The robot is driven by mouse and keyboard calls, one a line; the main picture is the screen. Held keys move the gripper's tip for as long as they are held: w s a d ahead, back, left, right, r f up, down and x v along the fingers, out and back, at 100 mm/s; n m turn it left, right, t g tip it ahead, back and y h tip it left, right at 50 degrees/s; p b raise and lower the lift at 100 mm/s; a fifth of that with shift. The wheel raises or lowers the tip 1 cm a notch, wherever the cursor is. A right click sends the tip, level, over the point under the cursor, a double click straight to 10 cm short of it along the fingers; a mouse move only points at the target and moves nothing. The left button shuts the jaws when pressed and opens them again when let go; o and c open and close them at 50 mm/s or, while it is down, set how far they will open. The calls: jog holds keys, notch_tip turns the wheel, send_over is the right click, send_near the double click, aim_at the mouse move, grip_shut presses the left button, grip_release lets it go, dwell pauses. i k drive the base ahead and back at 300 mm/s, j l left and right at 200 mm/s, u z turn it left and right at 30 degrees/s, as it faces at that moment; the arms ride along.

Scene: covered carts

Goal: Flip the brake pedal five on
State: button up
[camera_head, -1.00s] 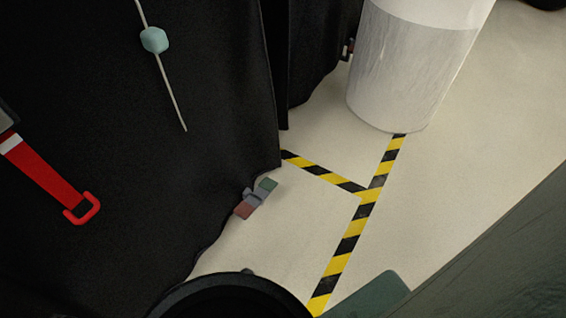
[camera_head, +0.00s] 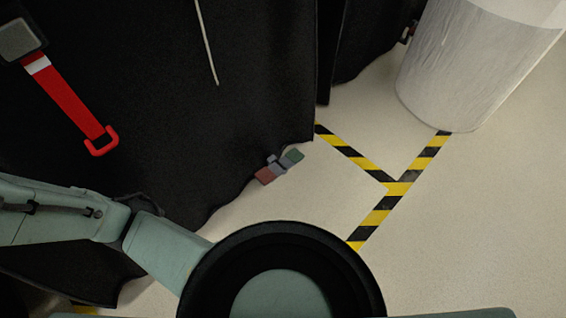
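A small brake pedal (camera_head: 279,166) with a red end and a green end sticks out from under the black cover of the near cart (camera_head: 190,110), just above the floor. The red end points to the lower left and the green end to the upper right. No number shows on it, so I cannot tell whether it is pedal five. Another small pedal-like part (camera_head: 408,32) shows at the foot of the cover farther back, partly cut off by a white cylinder. My gripper is not in view; only links of my arm show at the lower left and bottom.
The white cylinder (camera_head: 470,65) stands on the pale floor at the upper right. Yellow-black floor tape (camera_head: 385,208) runs beside the pedal. A red strap (camera_head: 68,97) and a pale cord (camera_head: 207,45) hang on the cover. The floor at right is clear.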

aim_at(266, 175)
jog(key=k+l+u, duration=0.15)
jog(key=k, duration=0.45)
jog(key=k+l+u, duration=0.15)
jog(key=k, duration=0.45)
jog(key=l, duration=0.1)
